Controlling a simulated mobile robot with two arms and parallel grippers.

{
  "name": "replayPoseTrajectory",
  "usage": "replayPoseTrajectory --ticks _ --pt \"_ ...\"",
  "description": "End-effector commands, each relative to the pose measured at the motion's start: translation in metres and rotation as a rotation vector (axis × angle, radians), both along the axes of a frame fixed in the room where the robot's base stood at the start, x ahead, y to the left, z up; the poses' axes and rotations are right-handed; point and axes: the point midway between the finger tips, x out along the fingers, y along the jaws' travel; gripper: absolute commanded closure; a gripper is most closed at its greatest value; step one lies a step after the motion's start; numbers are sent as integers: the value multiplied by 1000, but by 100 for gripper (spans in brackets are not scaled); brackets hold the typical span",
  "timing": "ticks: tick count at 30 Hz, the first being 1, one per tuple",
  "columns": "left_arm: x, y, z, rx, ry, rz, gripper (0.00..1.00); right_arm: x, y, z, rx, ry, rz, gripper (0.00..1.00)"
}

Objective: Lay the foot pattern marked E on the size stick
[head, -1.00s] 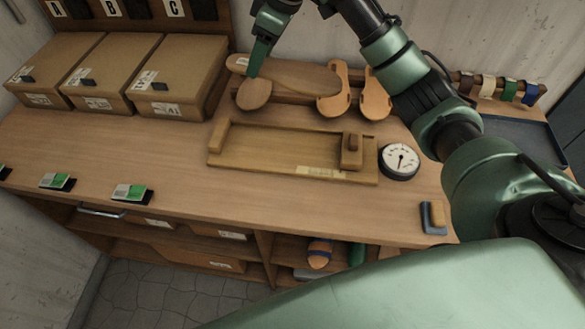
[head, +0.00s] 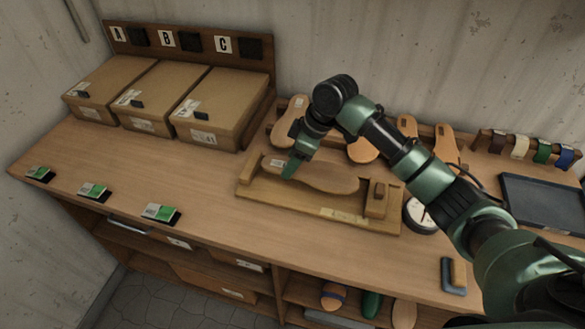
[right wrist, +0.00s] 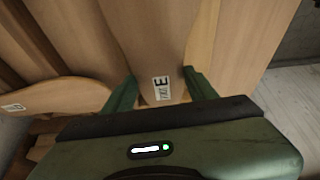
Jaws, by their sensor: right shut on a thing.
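The foot pattern marked E (head: 325,177), a flat tan sole shape, lies lengthwise over the size stick (head: 270,198), a wooden board with a block at each end. Its toe points towards the sliding block (head: 377,200) on the right. My right gripper (head: 290,168) is shut on its label end at the left. In the right wrist view the pattern (right wrist: 150,40) sits between the fingers (right wrist: 161,92), with the E label facing up. I cannot tell whether it touches the board. My left gripper is not in view.
More patterns (head: 290,117) stand in a rack behind. A round dial (head: 416,212) sits right of the size stick, partly behind my arm. Boxes (head: 217,105) stand back left. Green-and-white cards (head: 161,214) lie along the front edge. A dark tray (head: 545,203) is at right.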

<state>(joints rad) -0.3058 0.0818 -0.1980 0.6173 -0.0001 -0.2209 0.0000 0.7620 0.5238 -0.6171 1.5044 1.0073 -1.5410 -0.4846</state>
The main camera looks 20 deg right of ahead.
Motion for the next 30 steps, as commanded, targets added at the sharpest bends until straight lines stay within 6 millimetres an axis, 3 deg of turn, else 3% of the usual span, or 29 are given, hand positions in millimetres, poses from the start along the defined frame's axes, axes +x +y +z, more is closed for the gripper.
replayPoseTrajectory --ticks 9,21,22,30 --pt "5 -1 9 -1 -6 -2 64 0 0 -40 0 2 -1 85" --pt "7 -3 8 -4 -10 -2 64 0 0 -46 0 0 -1 85" --pt "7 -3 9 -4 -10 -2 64 0 0 -45 0 0 -1 35" --pt "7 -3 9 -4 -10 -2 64 0 0 -45 0 0 -1 34"
